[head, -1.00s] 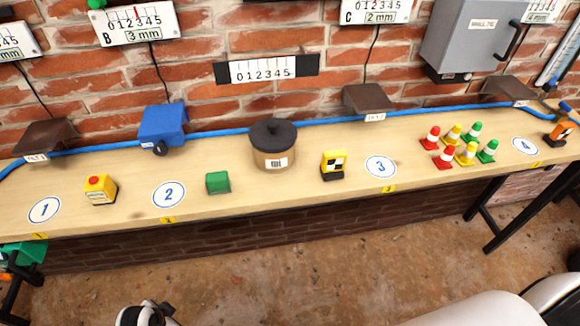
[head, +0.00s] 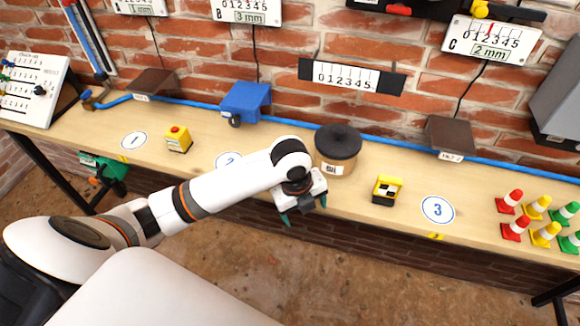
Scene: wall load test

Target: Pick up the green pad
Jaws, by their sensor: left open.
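The green pad does not show now; it is hidden behind my left arm and gripper, near the dark-lidded round pot (head: 337,150). My left arm reaches in from the left over the bench. My left gripper (head: 304,211) hangs at the front edge of the bench in the picture, its two teal fingertips apart with nothing visible between them. Its height above the bench is hard to tell. My right gripper is not in view.
The wooden bench (head: 478,205) runs along the brick wall. A yellow box with a red button (head: 178,139) stands at left, a yellow-black block (head: 387,190) right of the gripper. Several cones stand at far right.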

